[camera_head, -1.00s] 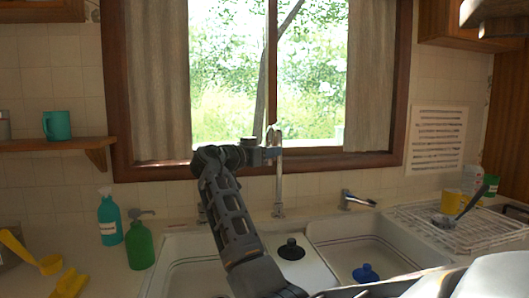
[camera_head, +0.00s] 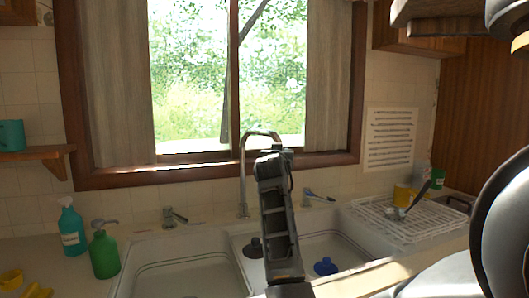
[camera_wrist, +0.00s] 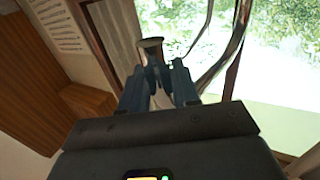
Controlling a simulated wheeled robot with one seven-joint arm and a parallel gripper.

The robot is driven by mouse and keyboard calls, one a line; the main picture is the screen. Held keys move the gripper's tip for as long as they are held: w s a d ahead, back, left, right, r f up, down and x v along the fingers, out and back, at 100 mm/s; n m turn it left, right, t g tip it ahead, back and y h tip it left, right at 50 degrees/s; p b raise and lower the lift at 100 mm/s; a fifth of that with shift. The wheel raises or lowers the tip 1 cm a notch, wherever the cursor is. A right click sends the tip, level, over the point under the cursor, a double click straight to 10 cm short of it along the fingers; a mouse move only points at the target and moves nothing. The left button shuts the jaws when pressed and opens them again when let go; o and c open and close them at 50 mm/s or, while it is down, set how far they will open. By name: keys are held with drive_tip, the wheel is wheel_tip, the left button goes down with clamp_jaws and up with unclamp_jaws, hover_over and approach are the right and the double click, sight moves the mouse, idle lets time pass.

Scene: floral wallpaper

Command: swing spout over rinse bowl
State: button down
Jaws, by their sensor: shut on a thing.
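The metal spout (camera_head: 258,133) is a tall curved tube on an upright pipe behind the sink. Its arch points to the right in the head view, toward the right bowl (camera_head: 345,246). My gripper (camera_head: 274,153) is at the spout's free end. In the wrist view my gripper (camera_wrist: 158,86) has its dark fingers closed on either side of the spout end (camera_wrist: 151,43). The left bowl (camera_head: 180,262) is wide and looks empty. Which bowl is the rinse bowl cannot be told from looks.
A blue plug (camera_head: 325,266) is at the right bowl and a dark plug (camera_head: 253,248) near the divider. Tap handles (camera_head: 174,216) stand behind the sink. A green bottle (camera_head: 104,254) and a teal bottle (camera_head: 72,229) stand left; a dish rack (camera_head: 405,219) stands right.

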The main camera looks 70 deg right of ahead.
drive_tip(key=s+d, duration=0.4)
drive_tip(key=d, duration=0.5)
drive_tip(key=shift+s+d, duration=0.3)
drive_tip(key=shift+d, duration=0.1)
drive_tip(key=c, duration=1)
unclamp_jaws()
drive_tip(key=shift+d, duration=0.15)
drive_tip(key=shift+o, duration=0.2)
drive_tip(key=s+a+b, duration=0.1)
drive_tip(key=a, duration=0.6)
drive_tip(key=shift+a+b, duration=0.4)
drive_tip(key=shift+f, duration=0.1)
